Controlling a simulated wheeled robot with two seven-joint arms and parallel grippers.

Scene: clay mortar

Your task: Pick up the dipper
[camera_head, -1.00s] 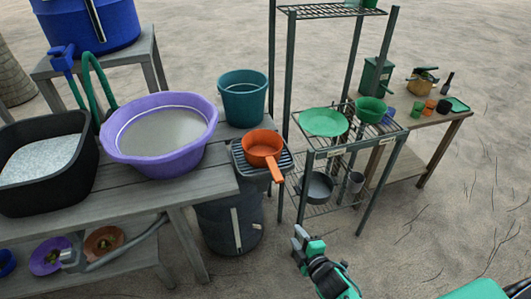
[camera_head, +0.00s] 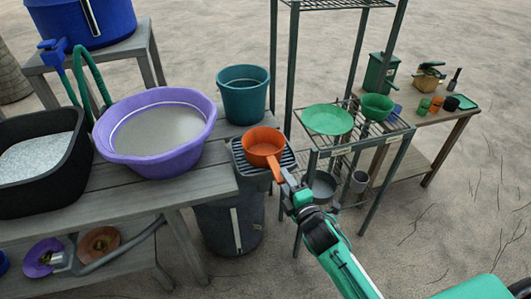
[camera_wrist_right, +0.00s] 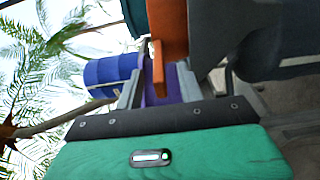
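The dipper (camera_head: 263,144) is an orange round pan with a straight handle. It sits on a dark slatted stand at the end of the bench, its handle pointing down and right in the head view. My right gripper (camera_head: 287,181) is at the handle's end and covers part of it. In the right wrist view the orange handle (camera_wrist_right: 157,65) shows ahead, in line with the gap between the spread fingers (camera_wrist_right: 160,88). I cannot tell whether the handle is fully between them. My left gripper is not in view.
A purple basin (camera_head: 190,156) stands on the bench left of the dipper, with a teal bucket (camera_head: 243,98) behind. A dark bin (camera_head: 228,222) stands below. A metal rack (camera_head: 313,150) with a green plate (camera_head: 327,119) and bowl is close on the right.

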